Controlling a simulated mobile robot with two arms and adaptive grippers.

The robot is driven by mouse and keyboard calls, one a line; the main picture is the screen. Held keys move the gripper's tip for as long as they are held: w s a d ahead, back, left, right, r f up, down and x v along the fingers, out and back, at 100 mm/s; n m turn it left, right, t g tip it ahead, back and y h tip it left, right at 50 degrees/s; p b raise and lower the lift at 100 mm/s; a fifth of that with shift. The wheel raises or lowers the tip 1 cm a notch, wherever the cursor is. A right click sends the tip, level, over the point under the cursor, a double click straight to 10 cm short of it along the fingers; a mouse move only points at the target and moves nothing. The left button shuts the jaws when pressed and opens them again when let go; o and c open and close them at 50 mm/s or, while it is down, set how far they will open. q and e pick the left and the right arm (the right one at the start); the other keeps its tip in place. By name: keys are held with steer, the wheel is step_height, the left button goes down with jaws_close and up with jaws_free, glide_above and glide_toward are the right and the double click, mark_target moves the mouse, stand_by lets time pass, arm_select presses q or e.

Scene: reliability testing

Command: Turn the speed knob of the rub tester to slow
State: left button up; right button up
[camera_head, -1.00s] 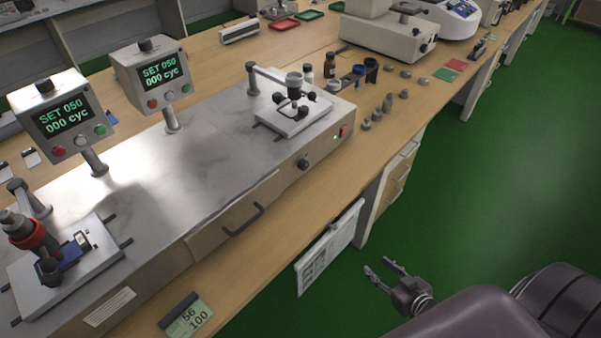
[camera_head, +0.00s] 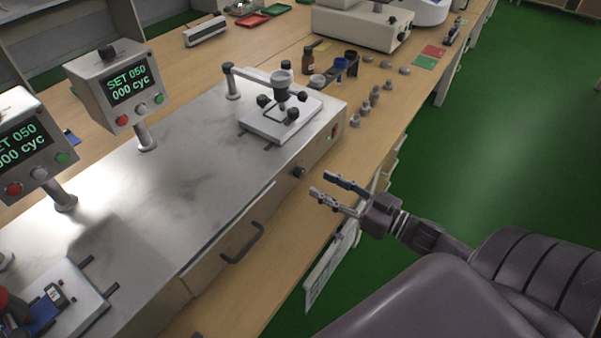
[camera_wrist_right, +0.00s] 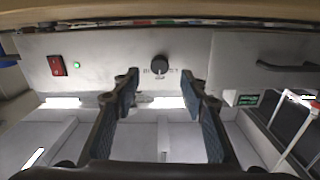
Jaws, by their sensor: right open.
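The rub tester (camera_head: 185,150) is a long grey metal machine on the wooden bench. Its black speed knob (camera_head: 298,172) sits on the front panel, between the drawer handle and the red switch. In the right wrist view the knob (camera_wrist_right: 160,64) lies ahead, between the fingers, with small markings beside it too small to read. My right gripper (camera_head: 330,188) is open and empty, in front of the panel and a little right of the knob, apart from it. Its open fingers also show in the right wrist view (camera_wrist_right: 163,88). My left gripper is not in view.
The red power switch (camera_head: 335,131) has a lit green lamp beside it in the wrist view. A drawer handle (camera_head: 243,243) sticks out from the front. Two control boxes (camera_head: 116,85) stand on posts. Small weights (camera_head: 365,108) and bottles stand on the bench at the right end.

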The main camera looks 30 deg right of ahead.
mark_target(303, 175)
steer(key=x, duration=0.4)
steer(key=shift+w+a, duration=0.1)
steer(key=shift+w, duration=0.3)
steer(key=shift+w+a, duration=0.15)
steer(key=shift+w, duration=0.35)
steer(key=shift+w+a, duration=0.1)
steer(key=shift+c, duration=0.3)
steer(key=c, duration=0.5)
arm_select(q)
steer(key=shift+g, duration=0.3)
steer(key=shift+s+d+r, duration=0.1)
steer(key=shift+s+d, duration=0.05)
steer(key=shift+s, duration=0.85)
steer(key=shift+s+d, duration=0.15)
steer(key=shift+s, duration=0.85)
arm_select(e)
jaws_close()
